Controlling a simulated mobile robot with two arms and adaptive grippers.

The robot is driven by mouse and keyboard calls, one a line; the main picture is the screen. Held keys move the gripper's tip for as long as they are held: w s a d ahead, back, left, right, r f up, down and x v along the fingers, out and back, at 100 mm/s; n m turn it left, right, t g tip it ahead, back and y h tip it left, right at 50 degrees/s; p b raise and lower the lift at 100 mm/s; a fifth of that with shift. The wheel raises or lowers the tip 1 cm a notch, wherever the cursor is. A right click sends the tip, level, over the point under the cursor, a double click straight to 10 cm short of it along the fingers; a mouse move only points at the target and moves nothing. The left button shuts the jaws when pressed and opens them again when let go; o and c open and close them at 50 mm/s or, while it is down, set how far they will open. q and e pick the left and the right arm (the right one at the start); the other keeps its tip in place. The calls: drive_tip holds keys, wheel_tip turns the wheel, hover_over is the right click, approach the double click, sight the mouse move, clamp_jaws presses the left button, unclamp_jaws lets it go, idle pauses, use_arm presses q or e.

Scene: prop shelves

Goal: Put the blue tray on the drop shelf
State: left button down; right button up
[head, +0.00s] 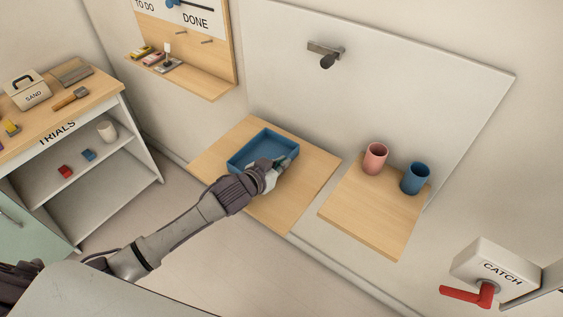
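The blue tray (245,153) lies flat on a wooden shelf (268,215) against the wall, in the middle of the head view. It looks empty where I can see inside. My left gripper (281,163) is at the tray's near right side, with its fingers over or at the rim. The fingers are small and partly hidden, so I cannot tell whether they are open or closed on the rim. No label marks either wooden shelf as the drop shelf. My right gripper is not in view.
A second wooden shelf (367,222) to the right bears a pink cup (375,159) and a blue cup (415,179). A box marked CATCH (493,267) with a red lever (468,294) is at lower right. A TRIALS cabinet (110,168) stands left.

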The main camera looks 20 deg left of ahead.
use_arm(q)
drive_tip(key=shift+f, duration=0.1)
drive_tip(key=c, duration=1.3)
unclamp_jaws()
drive_tip(key=shift+s+r, duration=0.1)
drive_tip(key=shift+r, duration=0.1)
drive_tip(key=b+v, duration=0.1)
drive_tip(key=v, duration=1.1)
drive_tip(key=shift+f, duration=0.1)
